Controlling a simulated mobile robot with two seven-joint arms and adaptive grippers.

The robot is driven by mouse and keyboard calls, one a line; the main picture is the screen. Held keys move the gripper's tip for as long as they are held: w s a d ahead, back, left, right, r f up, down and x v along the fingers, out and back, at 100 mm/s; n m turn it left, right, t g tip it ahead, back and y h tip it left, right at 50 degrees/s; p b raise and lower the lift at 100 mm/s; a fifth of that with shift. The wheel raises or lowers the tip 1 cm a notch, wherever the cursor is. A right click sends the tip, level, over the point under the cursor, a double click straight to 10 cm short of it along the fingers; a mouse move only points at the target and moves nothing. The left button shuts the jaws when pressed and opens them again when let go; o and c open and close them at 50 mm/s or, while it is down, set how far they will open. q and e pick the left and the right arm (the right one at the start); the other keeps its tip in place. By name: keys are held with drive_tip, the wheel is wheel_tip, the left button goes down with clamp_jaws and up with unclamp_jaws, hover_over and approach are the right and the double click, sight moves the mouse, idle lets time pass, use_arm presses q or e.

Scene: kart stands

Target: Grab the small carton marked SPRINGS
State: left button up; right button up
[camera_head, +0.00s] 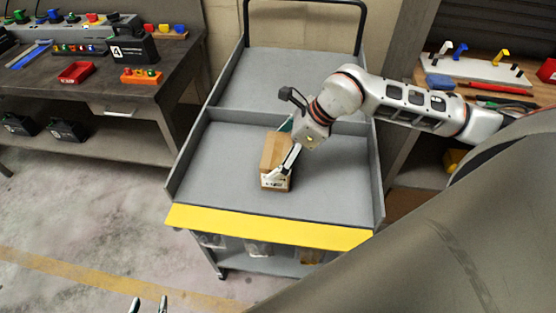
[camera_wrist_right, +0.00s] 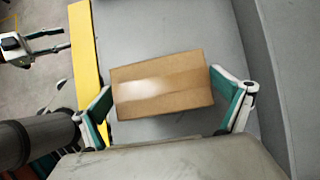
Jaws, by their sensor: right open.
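A small brown carton (camera_head: 273,150) sits on the grey cart's upper tray (camera_head: 225,165). A white label with dark marks shows on its near end, too small to read. My right gripper (camera_head: 281,153) reaches down over the carton, with one finger on each side. In the right wrist view the carton (camera_wrist_right: 160,85) lies between the two open green-padded fingers (camera_wrist_right: 161,88). The left finger is close to its end, and the right finger is at or very near the other end; contact is unclear. My left gripper (camera_head: 149,304) is open and empty at the bottom edge, away from the cart.
The cart has a yellow front edge (camera_head: 265,227), raised side walls and a dark handle (camera_head: 362,25) at the back. A workbench (camera_head: 110,95) with bins and black boxes stands left. Another bench with tools (camera_head: 490,80) stands right. The tray around the carton is clear.

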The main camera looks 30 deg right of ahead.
drive_tip(key=c, duration=1.3)
drive_tip(key=shift+r, duration=0.2)
